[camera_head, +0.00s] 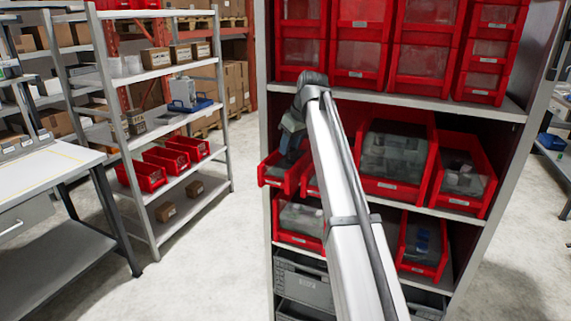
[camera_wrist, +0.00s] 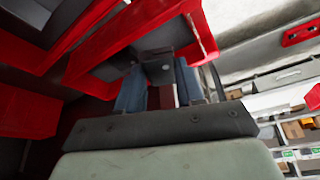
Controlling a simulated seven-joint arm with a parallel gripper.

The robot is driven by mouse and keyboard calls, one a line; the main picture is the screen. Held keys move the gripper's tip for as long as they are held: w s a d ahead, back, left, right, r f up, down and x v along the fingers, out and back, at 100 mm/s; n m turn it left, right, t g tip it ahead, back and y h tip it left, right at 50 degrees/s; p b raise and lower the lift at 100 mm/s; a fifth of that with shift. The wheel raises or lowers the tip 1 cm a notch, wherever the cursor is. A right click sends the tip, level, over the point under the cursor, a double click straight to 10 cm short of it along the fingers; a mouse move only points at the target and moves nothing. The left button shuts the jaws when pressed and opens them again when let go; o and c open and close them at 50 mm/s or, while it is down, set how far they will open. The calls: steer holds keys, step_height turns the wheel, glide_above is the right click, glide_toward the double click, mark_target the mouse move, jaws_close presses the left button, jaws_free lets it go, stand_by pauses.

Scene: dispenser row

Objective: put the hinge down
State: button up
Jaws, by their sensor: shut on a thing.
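My gripper (camera_wrist: 160,84) shows in the wrist view with its two blue-grey fingers on either side of a dark grey metal piece with a small hole, which looks like the hinge (camera_wrist: 158,66). The fingers are shut on it. In the head view my gripper (camera_head: 291,138) is at the left end of the shelf unit's middle shelf, over a small red bin (camera_head: 272,178). The hinge cannot be made out there. In the wrist view red bin walls (camera_wrist: 135,38) are close around the fingers. I cannot tell whether the hinge touches the bin.
Larger red bins (camera_head: 398,189) with grey parts stand to the right on the same shelf. The shelf above (camera_head: 430,101) carries red drawers, and its edge is close to my wrist. A lower shelf holds more red bins (camera_head: 423,268). Open floor (camera_head: 215,265) lies to the left.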

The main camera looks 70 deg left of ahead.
steer(key=shift+s+a, duration=0.25)
steer(key=shift+a, duration=0.25)
steer(key=shift+s+a, duration=0.2)
steer(key=shift+a, duration=0.25)
steer(key=shift+d+f, duration=0.25)
steer(key=shift+f, duration=3.05)
steer(key=shift+a+f, duration=0.2)
steer(key=shift+f, duration=0.1)
steer(key=o, duration=0.8)
steer(key=shift+c, duration=0.2)
steer(key=v, duration=1.2)
